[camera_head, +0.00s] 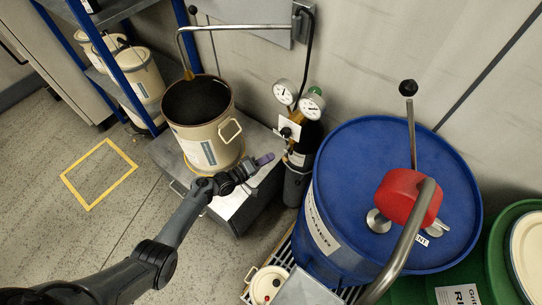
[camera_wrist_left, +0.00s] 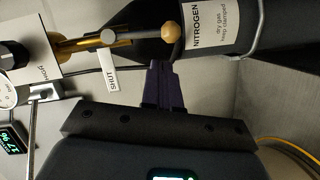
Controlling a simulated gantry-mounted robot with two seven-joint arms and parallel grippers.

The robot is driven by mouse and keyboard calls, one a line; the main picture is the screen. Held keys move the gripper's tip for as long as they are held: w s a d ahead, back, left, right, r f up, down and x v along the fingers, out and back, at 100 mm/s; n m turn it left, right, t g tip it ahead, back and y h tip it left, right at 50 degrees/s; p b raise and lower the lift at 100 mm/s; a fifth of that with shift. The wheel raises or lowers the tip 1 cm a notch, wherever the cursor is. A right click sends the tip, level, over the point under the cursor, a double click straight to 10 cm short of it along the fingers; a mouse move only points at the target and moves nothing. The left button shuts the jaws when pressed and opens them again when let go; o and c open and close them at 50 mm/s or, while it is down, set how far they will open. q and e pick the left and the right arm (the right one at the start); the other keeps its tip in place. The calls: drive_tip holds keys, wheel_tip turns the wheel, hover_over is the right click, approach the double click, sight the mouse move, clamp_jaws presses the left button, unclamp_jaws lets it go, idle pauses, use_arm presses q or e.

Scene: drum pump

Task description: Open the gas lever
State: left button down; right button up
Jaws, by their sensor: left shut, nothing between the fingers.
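The gas lever (camera_wrist_left: 130,40) is a slim handle with a tan ball knob on a brass valve, in the left wrist view. A white tag (camera_wrist_left: 108,72) beside it reads SHUT. A second white label plate (camera_wrist_left: 40,62) sits around the valve. The dark nitrogen cylinder (camera_wrist_left: 235,30) lies behind the knob; it also shows in the head view (camera_head: 297,185), below two round gauges (camera_head: 285,92). My left gripper (camera_head: 264,159) is shut and empty, just left of the cylinder. In the wrist view its fingertips (camera_wrist_left: 160,64) are close to the knob, with a small visible gap. My right gripper is not in view.
An open beige drum (camera_head: 200,120) stands on a grey cabinet (camera_head: 235,205) left of the cylinder. A large blue drum (camera_head: 345,180) with a red pump (camera_head: 405,197) stands close on the right. Shelving (camera_head: 125,65) is at the far left. Open floor lies at the left.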

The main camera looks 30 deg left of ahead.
use_arm(q)
drive_tip(key=p+v, duration=0.3)
drive_tip(key=v, duration=0.7)
drive_tip(key=shift+s+a+r, duration=0.15)
drive_tip(key=shift+r, duration=0.1)
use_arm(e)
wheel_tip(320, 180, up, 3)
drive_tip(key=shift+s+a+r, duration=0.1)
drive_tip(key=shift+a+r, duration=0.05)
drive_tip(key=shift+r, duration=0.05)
